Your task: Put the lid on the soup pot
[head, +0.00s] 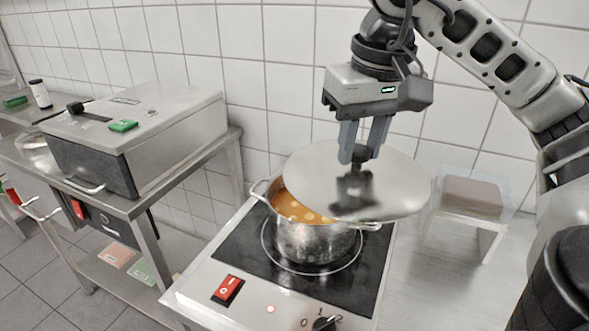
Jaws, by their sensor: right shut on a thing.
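The soup pot (309,244) stands on the dark hob plate in the head view. It is a silver pot with side handles, and orange soup (291,206) with pale pieces shows in its open left part. The lid (318,172) is a flat, round, grey metal disc with a dark knob. My right gripper (364,155) is shut on the lid's knob from above. The lid is over the pot but shifted to the right and tilted, so it hides the pot's right and back rim. I cannot tell whether the lid touches the rim. My left gripper is not in view.
The hob (240,262) has a red switch (227,290) and a black knob at its front. A metal appliance (140,135) stands on a steel table at the left. A small white stand (470,220) with a brown block is at the right. A tiled wall is behind.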

